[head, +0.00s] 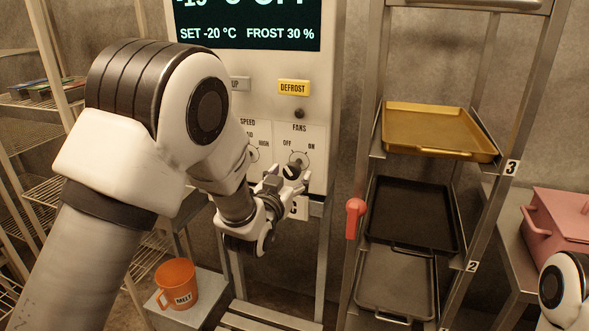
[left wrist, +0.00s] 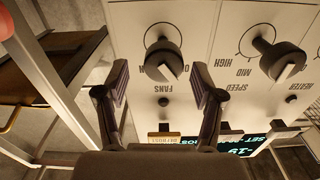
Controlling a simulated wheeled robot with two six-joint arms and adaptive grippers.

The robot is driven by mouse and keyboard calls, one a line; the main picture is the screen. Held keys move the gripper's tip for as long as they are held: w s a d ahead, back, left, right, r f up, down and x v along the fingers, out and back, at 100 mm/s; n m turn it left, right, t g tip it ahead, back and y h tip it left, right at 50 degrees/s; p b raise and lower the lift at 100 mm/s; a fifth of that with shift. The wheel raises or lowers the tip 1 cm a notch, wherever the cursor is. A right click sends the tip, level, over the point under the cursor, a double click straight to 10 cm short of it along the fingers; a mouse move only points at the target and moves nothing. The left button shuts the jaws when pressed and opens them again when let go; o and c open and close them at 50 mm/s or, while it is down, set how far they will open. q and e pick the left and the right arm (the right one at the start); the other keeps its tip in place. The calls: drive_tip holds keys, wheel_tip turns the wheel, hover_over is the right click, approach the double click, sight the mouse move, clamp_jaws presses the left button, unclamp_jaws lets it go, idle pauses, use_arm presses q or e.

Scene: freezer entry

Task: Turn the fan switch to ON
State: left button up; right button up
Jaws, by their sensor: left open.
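The fan switch (head: 299,158) is a round dark knob under the FANS label on the pale control panel (head: 270,75), with OFF at upper left and ON at upper right. In the left wrist view the panel is upside down, and the fan knob (left wrist: 162,47) has a pale pointer end that appears turned toward the OFF side. My left gripper (head: 283,178) is open just in front of and below the knob. In the left wrist view its fingers (left wrist: 159,70) stand apart on either side of the knob; contact cannot be told. My right gripper is out of view.
The SPEED knob (left wrist: 279,53) is beside the fan knob. The yellow DEFROST button (head: 294,87) is above. A tray rack with a red handle (head: 354,217) stands right of the panel. An orange MELT mug (head: 176,284) is below left. A pink box (head: 556,221) is at right.

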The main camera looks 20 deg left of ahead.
use_arm(q)
drive_tip(key=shift+w+d+r, duration=0.1)
drive_tip(key=shift+w, duration=0.95)
drive_tip(key=shift+w+a+f, duration=0.15)
drive_tip(key=shift+a+f, duration=0.05)
drive_tip(key=shift+a, duration=0.2)
drive_tip(key=shift+d, duration=0.2)
drive_tip(key=c, duration=0.6)
drive_tip(key=shift+a, duration=0.1)
drive_tip(key=c, duration=0.6)
drive_tip(key=shift+o, duration=0.2)
